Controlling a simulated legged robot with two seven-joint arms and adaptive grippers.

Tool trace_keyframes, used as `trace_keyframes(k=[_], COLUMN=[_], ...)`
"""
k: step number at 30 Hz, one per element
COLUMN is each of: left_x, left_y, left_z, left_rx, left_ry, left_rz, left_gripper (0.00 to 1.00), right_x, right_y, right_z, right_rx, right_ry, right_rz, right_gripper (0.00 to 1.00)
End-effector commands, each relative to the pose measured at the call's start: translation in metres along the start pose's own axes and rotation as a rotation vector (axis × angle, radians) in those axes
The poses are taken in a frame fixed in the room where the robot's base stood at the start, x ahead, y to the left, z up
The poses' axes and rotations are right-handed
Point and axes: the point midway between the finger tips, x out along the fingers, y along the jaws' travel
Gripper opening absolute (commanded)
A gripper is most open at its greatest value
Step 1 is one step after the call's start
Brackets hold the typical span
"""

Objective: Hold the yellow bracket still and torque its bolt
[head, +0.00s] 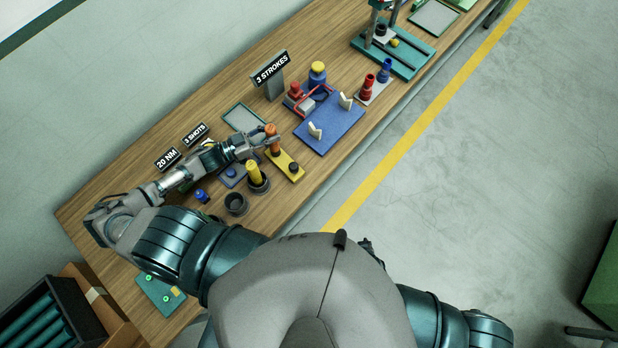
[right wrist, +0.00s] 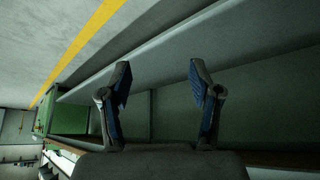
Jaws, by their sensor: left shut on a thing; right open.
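The yellow bracket (head: 283,160) lies on the wooden bench left of the blue board. A dark bolt head (head: 293,168) shows on its near end. An orange upright handle (head: 271,131) stands at its far end. My left gripper (head: 272,140) is shut on this orange handle; the fingers partly cover it. A yellow-handled tool (head: 253,172) stands in a dark round cup just left of the bracket. My right gripper (right wrist: 160,80) is open and empty in the right wrist view, facing the bench's side; I cannot make it out clearly in the head view.
An empty dark cup (head: 236,206) and a small blue part (head: 201,196) stand left of the bracket. A "20 NM" sign (head: 167,158) stands behind. The blue board (head: 330,125) with white clips lies to the right. The floor (head: 450,190) beside the bench is clear.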

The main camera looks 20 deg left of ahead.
Motion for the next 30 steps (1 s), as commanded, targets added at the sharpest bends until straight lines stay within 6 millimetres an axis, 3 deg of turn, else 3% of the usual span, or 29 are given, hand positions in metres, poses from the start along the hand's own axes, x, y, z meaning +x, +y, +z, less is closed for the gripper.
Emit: trace_keyframes(k=[1,6,12,15,19,23,26,30], left_x=[0.000,0.000,0.000,0.001,0.001,0.001,0.001,0.001], left_y=[0.000,0.001,0.001,0.001,0.001,0.001,0.001,0.001], left_z=[-0.001,-0.001,-0.001,-0.001,-0.001,-0.001,-0.001,-0.001], left_rx=[0.001,0.001,0.001,0.001,0.001,0.001,0.001,0.001], left_ry=[0.002,0.002,0.001,0.001,0.001,0.001,0.001,0.001], left_rz=[0.000,0.001,0.001,0.001,0.001,0.001,0.001,0.000], left_gripper=[0.00,0.00,0.00,0.00,0.00,0.00,0.00,0.00], right_x=[-0.006,-0.041,-0.107,-0.142,-0.179,-0.199,-0.202,-0.189], right_y=[-0.010,-0.051,-0.108,-0.132,-0.155,-0.166,-0.170,-0.176], right_z=[-0.034,-0.131,-0.223,-0.255,-0.280,-0.291,-0.297,-0.307], right_rx=[-0.027,-0.106,-0.178,-0.203,-0.222,-0.230,-0.232,-0.232], right_ry=[0.056,0.231,0.425,0.505,0.579,0.616,0.626,0.628], right_rz=[-0.017,-0.081,-0.172,-0.214,-0.257,-0.281,-0.287,-0.288], right_gripper=[0.63,0.63,0.63,0.63,0.63,0.63,0.63,0.63])
